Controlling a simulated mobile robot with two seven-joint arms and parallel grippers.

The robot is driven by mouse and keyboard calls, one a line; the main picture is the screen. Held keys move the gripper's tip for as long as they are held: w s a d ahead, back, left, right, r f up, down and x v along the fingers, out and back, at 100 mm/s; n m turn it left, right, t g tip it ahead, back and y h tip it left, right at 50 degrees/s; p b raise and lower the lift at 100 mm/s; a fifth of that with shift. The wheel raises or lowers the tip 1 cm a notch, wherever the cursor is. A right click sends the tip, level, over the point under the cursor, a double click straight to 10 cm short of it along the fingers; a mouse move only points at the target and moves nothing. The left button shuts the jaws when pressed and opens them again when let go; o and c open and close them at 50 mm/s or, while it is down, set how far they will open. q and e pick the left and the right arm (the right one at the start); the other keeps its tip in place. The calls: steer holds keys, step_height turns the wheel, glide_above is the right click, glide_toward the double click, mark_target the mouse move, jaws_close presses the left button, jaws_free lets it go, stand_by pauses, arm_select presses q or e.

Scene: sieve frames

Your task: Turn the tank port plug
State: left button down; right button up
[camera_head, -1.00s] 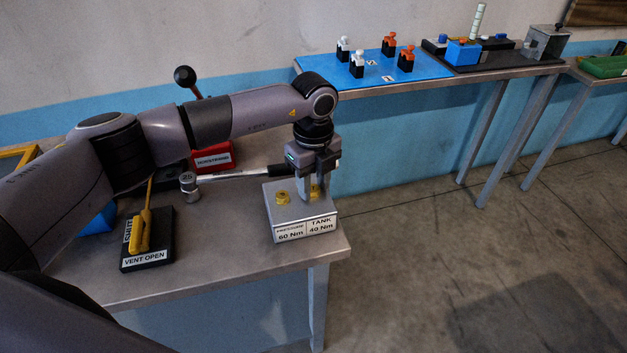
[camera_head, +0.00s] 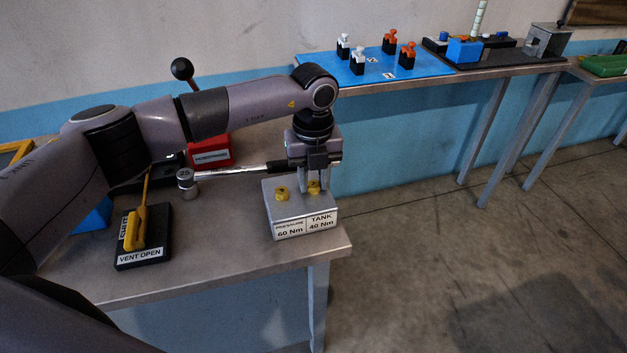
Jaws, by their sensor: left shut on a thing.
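The tank port plug (camera_head: 314,187) is a yellow plug on the right half of a grey metal block (camera_head: 291,208), above a label reading TANK 40 Nm. My left gripper (camera_head: 314,185) points straight down over it, with its fingers on either side of the plug, shut on it. The fingers partly hide the plug, and its exact angle is hard to tell. A second yellow plug (camera_head: 281,193) sits to its left, above the PRESSURE 60 Nm label. My right gripper is not in view.
A torque wrench (camera_head: 226,174) marked 25 extends behind the gripper. A yellow vent handle on a black base (camera_head: 143,238) and a red box (camera_head: 211,150) stand left. A ball-topped lever (camera_head: 181,69) rises behind my arm. The bench's front strip is clear.

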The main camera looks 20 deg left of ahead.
mark_target(313, 183)
arm_select(q)
steer(key=m+b, duration=0.2)
steer(key=m, duration=0.5)
steer(key=shift+b, duration=0.3)
steer(key=shift+m+b, duration=0.3)
steer(key=shift+m, duration=1.4)
steer(key=shift+r, duration=0.1)
steer(key=c, duration=0.8)
jaws_free()
step_height(313, 183, up, 6)
steer(key=shift+f+b, duration=0.1)
steer(key=shift+b, duration=0.3)
steer(key=shift+r, duration=0.65)
